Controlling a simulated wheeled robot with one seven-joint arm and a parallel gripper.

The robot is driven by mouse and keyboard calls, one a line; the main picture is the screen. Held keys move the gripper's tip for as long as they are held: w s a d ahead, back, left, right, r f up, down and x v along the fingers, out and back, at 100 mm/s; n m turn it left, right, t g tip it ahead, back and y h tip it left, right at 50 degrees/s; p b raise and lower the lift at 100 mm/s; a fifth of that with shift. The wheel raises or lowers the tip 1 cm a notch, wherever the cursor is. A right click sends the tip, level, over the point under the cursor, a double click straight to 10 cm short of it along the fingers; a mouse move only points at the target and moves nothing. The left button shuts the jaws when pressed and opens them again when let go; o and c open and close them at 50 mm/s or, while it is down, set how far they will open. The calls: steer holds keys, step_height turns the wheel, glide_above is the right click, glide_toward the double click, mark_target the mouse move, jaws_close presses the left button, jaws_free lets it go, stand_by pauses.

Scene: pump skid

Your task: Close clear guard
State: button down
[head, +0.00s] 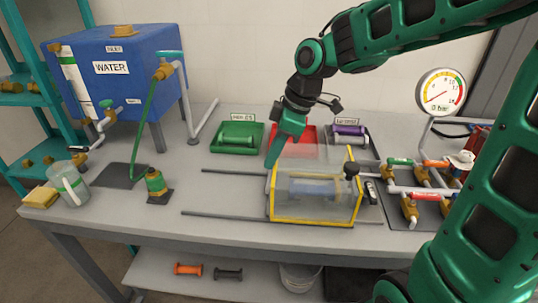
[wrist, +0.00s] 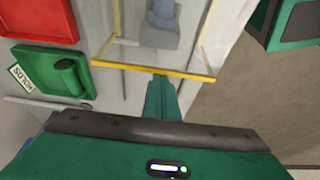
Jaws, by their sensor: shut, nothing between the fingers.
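The clear guard (head: 312,211), a see-through box with yellow edges, stands on the bench right of centre, over a grey-blue pump part (head: 312,189). Its yellow edge (wrist: 150,70) also crosses the upper part of the wrist view. My gripper (head: 271,162) points down at the guard's left end, fingers together and empty. In the wrist view the fingertips (wrist: 161,84) reach that yellow edge; I cannot tell whether they touch it. Two grey rails (head: 228,214) run along the bench and stick out left of the guard.
Green (head: 237,138), red (head: 308,134) and purple-part (head: 347,135) trays sit behind the guard. Pipes with valves (head: 408,190) and a gauge (head: 441,92) stand to the right. A blue water tank (head: 115,75), jug (head: 68,182) and green-yellow fitting (head: 156,184) are left. The bench between the rails is clear.

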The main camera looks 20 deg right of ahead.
steer(key=shift+d+f, duration=0.1)
steer(key=shift+d, duration=0.3)
